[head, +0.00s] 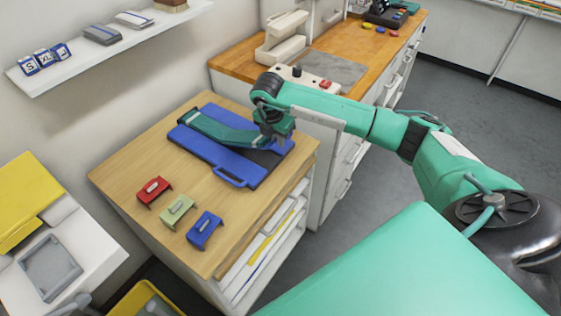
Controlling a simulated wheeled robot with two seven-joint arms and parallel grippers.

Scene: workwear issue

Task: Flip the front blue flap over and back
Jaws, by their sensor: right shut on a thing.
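A blue folding board (205,150) lies on the wood-topped cabinet, with a cut-out handle on its near edge. A teal strip (218,130), perhaps a folded garment, lies across it; a dark grey panel shows beside it. My right gripper (281,141) points down at the board's right end, shut at a blue flap (288,147) there. The fingertips are small and partly hidden, so the exact grip point is unclear. My left gripper is not in view.
Red (153,190), green (177,210) and blue (205,230) small handled blocks stand on the near part of the wooden top (125,172). A shelf (110,50) hangs on the wall at upper left. A second wooden counter (235,68) stands behind.

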